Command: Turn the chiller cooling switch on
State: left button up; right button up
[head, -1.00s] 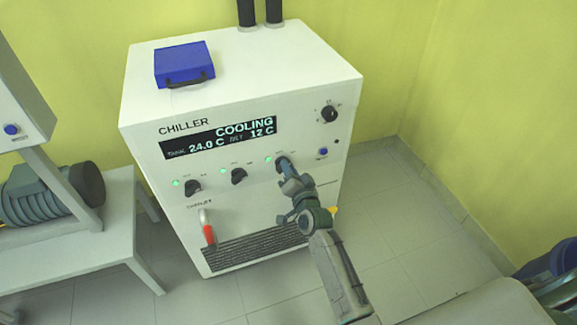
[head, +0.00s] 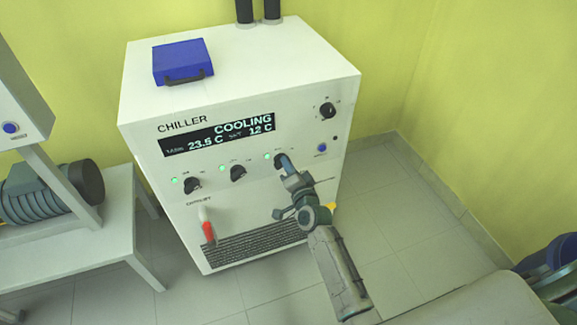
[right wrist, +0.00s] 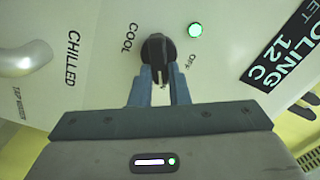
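The chiller (head: 255,100) is a white cabinet whose display (head: 218,133) reads COOLING, 23.5 C and 12 C. The cooling switch (right wrist: 157,50) is a black knob between the labels COOL and OFF in the right wrist view. A lit green lamp (right wrist: 195,30) is beside it. My right gripper (right wrist: 160,88) is at this knob, its two fingers on either side with the knob's lower part between them. The fingers look apart, with small gaps beside the knob. In the head view the right gripper (head: 287,164) hides much of the knob. My left gripper is not in view.
Two more black knobs (head: 192,185) (head: 238,173) with green lamps are to the left. Another dial (head: 328,110) and a blue button (head: 322,148) are at the right. A red-handled tap (head: 208,230) is below. A blue case (head: 183,62) lies on top.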

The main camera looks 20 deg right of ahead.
jog(key=o, duration=0.4)
jog(key=shift+o, duration=0.2)
jog(key=shift+s, duration=0.1)
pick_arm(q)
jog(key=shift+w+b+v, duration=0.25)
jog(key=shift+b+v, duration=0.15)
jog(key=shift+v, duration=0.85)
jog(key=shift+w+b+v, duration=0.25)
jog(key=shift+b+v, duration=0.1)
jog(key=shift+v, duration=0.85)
pick_arm(e)
jog(key=s, duration=1)
jog(key=shift+s+d, duration=0.2)
jog(key=shift+s, duration=0.1)
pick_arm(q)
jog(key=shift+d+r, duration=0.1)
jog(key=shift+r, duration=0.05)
